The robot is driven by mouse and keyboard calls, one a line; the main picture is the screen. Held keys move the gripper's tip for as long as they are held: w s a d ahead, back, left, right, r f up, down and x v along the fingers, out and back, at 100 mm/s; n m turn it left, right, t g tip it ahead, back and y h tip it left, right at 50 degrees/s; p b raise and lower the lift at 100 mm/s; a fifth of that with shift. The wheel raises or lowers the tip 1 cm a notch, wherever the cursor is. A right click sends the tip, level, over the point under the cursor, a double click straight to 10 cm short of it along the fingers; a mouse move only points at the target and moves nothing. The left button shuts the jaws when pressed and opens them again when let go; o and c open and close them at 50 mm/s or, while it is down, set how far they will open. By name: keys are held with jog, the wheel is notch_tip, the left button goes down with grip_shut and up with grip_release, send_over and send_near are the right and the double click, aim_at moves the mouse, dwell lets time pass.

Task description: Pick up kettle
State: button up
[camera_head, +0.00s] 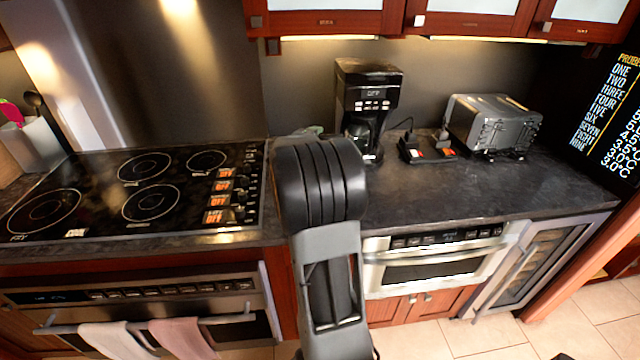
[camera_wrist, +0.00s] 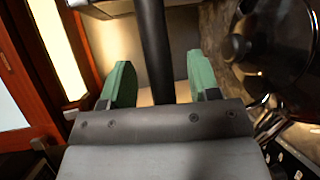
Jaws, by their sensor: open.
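In the wrist view, a glossy dark rounded body with a knobbed lid, which looks like the kettle (camera_wrist: 285,65), fills the right side. A black bar (camera_wrist: 152,50) runs between the fingers of my gripper (camera_wrist: 160,85) and looks like its handle. My gripper has green finger pads, is open, and has space on both sides of the bar. In the head view my arm covers the kettle and most of the gripper; a bit of green shows just above the arm.
A coffee maker (camera_head: 367,100) stands right of my arm, against the back wall. A toaster (camera_head: 493,122) and small black items (camera_head: 427,148) are farther right. A cooktop (camera_head: 135,190) lies left. Wall cabinets (camera_head: 330,22) hang above. The right front counter (camera_head: 450,190) is clear.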

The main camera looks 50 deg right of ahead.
jog(key=shift+x, duration=0.9)
grip_shut()
dwell(0.7)
jog(key=shift+r, duration=0.2)
